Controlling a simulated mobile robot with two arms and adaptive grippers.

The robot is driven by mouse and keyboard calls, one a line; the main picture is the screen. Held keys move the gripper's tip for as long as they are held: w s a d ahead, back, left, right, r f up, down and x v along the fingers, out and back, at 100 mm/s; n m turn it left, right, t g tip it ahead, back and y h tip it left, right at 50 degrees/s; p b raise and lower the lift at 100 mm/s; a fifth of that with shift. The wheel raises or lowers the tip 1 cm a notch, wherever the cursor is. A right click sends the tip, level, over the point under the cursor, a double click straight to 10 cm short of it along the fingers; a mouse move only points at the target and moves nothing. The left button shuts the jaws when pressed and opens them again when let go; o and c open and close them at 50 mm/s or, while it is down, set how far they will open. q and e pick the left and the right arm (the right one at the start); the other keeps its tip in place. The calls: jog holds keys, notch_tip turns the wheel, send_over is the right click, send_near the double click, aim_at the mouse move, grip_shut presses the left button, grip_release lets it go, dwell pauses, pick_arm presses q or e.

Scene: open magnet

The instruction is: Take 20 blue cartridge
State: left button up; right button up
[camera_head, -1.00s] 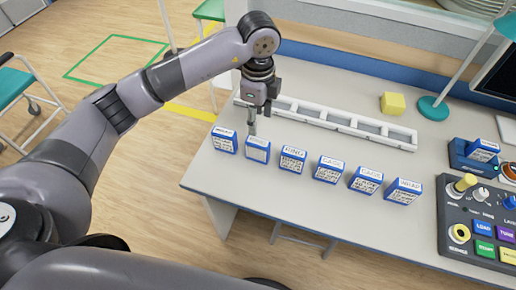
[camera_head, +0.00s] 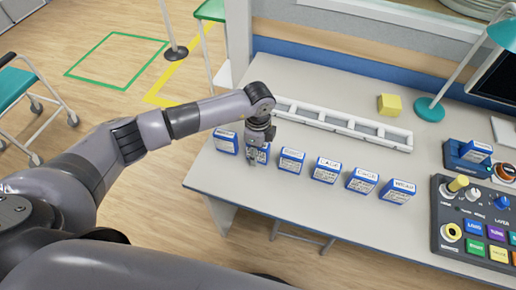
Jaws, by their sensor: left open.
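Several blue-and-white cartridges stand upright in a row on the table. They include the leftmost cartridge (camera_head: 227,145), the second cartridge (camera_head: 264,156), the third cartridge (camera_head: 291,161), the fourth cartridge (camera_head: 326,171), the fifth cartridge (camera_head: 361,181) and the rightmost cartridge (camera_head: 396,192). Their label print is too small to read surely. My left gripper (camera_head: 253,159) points down at the second cartridge and hides part of it. It is open; I cannot tell whether its fingers are around the cartridge or in front of it. My right gripper is out of view.
A long white rack (camera_head: 352,130) lies behind the row. A yellow block (camera_head: 390,104) and a teal lamp base (camera_head: 430,109) stand farther back. A blue device (camera_head: 460,156) holding a cartridge and a button panel (camera_head: 478,228) are at the right. The table's front strip is clear.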

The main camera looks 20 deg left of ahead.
pick_arm(q)
jog(key=shift+f, duration=0.25)
jog(key=shift+c, duration=0.4)
grip_shut()
